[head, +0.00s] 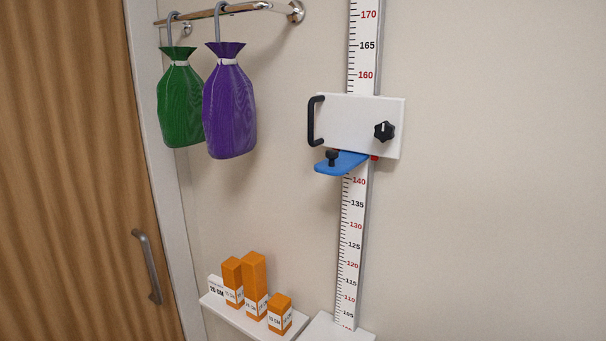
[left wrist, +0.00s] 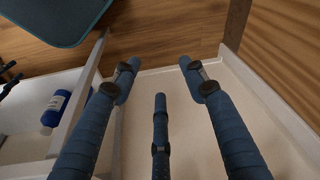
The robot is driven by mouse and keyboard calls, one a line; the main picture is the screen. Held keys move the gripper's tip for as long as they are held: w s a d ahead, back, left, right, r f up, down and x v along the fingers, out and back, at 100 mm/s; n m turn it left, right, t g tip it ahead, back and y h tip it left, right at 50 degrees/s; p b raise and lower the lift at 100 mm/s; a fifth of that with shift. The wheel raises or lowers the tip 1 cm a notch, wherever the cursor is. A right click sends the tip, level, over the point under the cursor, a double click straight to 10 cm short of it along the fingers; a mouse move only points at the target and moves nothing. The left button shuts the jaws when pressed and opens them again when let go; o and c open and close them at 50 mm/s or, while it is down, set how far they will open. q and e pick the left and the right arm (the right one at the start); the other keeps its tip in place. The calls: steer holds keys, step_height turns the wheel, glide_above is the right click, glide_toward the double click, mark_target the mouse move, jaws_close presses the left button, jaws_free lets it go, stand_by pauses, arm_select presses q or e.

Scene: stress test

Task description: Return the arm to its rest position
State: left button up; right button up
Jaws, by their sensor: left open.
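My left gripper (left wrist: 158,78) shows in the left wrist view with its dark blue fingers spread apart. Nothing is between the fingers. They extend over a pale cream surface with a wooden floor (left wrist: 165,45) beyond. Neither gripper nor any part of my arms shows in the head view. My right gripper is in neither view.
In the head view, a height scale (head: 351,240) carries a white slider (head: 350,122) with a blue plate (head: 340,164). Green (head: 180,105) and purple (head: 230,110) bags hang from a rail. Orange blocks (head: 255,280) stand on a shelf. A blue-white bottle (left wrist: 53,108) is left of my gripper.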

arm_select(q)
steer(key=s+a+f+b, duration=0.1)
steer(key=s+f+b, duration=0.1)
steer(key=s+f, duration=0.4)
steer(key=s+a+f+g+b, duration=0.1)
steer(key=s+f, duration=0.6)
steer(key=f, duration=1)
steer(key=s+a+f+b, duration=0.1)
steer(key=s+f+b, duration=0.2)
steer(key=s+f, duration=0.4)
step_height(320, 180, down, 4)
steer(key=shift+s+a+f+g, duration=0.15)
steer(key=shift+s+f+g, duration=0.1)
steer(key=shift+g, duration=0.15)
